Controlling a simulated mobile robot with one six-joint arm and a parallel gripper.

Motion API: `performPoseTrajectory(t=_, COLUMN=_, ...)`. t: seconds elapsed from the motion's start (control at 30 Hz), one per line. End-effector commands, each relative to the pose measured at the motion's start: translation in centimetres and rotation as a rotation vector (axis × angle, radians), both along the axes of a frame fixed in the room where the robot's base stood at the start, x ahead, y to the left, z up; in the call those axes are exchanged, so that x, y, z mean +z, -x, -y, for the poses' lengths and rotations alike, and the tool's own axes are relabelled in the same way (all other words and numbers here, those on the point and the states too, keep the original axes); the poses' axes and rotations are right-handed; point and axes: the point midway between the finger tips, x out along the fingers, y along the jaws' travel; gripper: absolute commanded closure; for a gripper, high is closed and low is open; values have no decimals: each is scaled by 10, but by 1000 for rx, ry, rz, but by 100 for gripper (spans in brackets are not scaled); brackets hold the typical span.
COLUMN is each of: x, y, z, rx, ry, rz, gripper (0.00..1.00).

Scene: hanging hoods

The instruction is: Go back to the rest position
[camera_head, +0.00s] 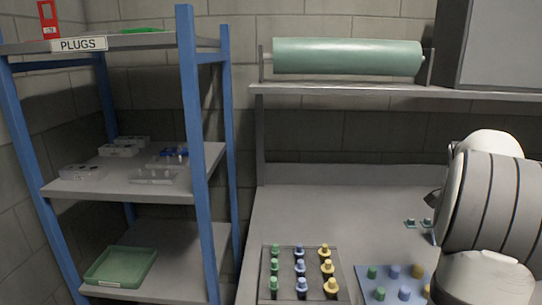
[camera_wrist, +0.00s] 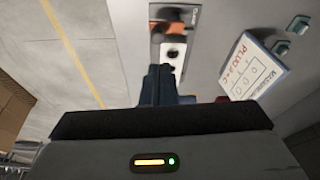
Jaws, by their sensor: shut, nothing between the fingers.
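My gripper (camera_wrist: 166,80) shows in the wrist view as dark blue fingers pressed together, with nothing between them. Beyond the fingertips lies a small device with a white plate and orange parts (camera_wrist: 174,47) on a grey surface; whether the fingers touch it I cannot tell. In the head view my arm fills the right edge, over the right part of the workbench (camera_head: 300,215), and mostly hides the gripper.
On the bench stand a tray (camera_head: 335,268) of green, blue and yellow plugs and a blue board (camera_head: 367,298) with similar pegs. A blue-post shelf (camera_head: 195,150) stands left. A green roll (camera_head: 347,56) sits above. A printed card (camera_wrist: 251,69) lies near the gripper.

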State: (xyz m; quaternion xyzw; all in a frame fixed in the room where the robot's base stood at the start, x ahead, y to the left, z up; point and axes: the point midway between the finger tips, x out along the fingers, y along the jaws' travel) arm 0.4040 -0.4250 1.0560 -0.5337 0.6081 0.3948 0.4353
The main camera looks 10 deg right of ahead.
Motion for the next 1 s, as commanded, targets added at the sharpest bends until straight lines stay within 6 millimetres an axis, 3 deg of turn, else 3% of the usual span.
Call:
performPoseTrajectory(t=0.03, x=9, y=-11, z=-36, rx=108, ry=-10, rz=0, gripper=100)
performPoseTrajectory(t=0.1, x=14, y=-21, z=-88, rx=278, ry=-28, rz=-8, gripper=100)
performPoseTrajectory(t=0.23, x=18, y=-21, z=-189, rx=622, ry=-59, rz=-21, gripper=100)
performPoseTrajectory(t=0.4, x=8, y=11, z=-306, rx=1071, ry=-84, rz=-38, gripper=100)
performPoseTrajectory(t=0.5, x=-2, y=41, z=-358, rx=1307, ry=-89, rz=-46, gripper=100)
performPoseTrajectory(t=0.6, x=-15, y=68, z=-393, rx=1494, ry=-91, rz=-52, gripper=100)
performPoseTrajectory(t=0.7, x=-24, y=88, z=-412, rx=1617, ry=-90, rz=-54, gripper=100)
performPoseTrajectory(t=0.83, x=-30, y=99, z=-422, rx=1687, ry=-90, rz=-57, gripper=100)
performPoseTrajectory(t=1.0, x=-32, y=101, z=-423, rx=1695, ry=-90, rz=-58, gripper=100)
